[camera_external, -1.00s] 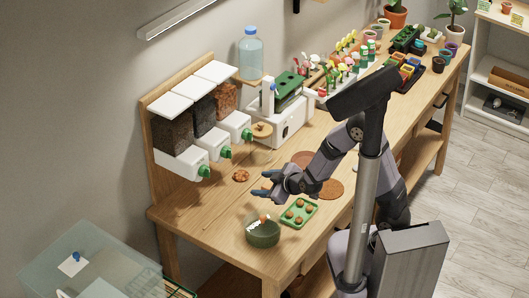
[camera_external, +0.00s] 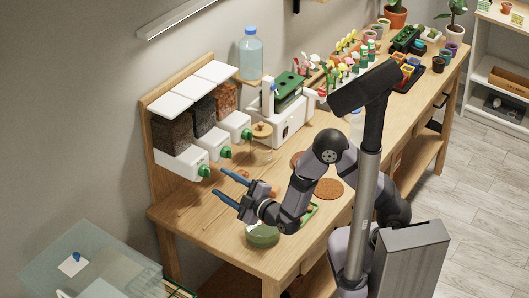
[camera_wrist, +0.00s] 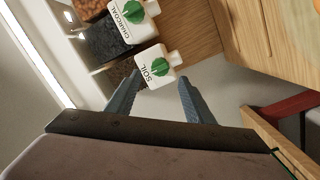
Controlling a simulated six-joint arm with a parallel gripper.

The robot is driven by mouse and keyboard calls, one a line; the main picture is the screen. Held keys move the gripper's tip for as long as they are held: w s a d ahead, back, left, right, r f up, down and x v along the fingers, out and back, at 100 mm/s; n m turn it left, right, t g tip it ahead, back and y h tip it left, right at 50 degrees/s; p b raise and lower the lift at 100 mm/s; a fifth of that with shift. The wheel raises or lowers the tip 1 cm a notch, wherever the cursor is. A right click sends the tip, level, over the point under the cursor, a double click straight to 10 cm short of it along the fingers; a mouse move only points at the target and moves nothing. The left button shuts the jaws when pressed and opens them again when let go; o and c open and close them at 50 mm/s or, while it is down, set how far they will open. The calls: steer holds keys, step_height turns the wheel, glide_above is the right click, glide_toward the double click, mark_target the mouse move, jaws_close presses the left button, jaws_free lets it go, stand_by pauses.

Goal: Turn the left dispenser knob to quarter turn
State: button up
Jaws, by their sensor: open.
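Three dispensers with white bases and green knobs stand in a row against the wall at the left of the bench. The left dispenser (camera_external: 176,163) holds dark material, and its green knob (camera_external: 204,171) faces the room. In the wrist view its white base reads SOIL, with the green knob (camera_wrist: 159,68) on it. My gripper (camera_external: 225,182) is open and empty, with its blue fingers pointing toward the left knob and apart from it. In the wrist view the fingers (camera_wrist: 156,90) lie on either side below the knob. The bench (camera_external: 172,213) is wooden.
The middle dispenser's knob (camera_external: 225,152) is close beside the left one; the wrist view shows its CHARCOAL label. A green bowl (camera_external: 262,236) sits below my wrist. A clear jar (camera_external: 262,143) stands behind. The bench's front left is clear.

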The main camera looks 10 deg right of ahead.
mark_target(209, 174)
steer(key=shift+p+x, duration=0.95)
steer(key=shift+x, duration=2)
steer(key=c, duration=1)
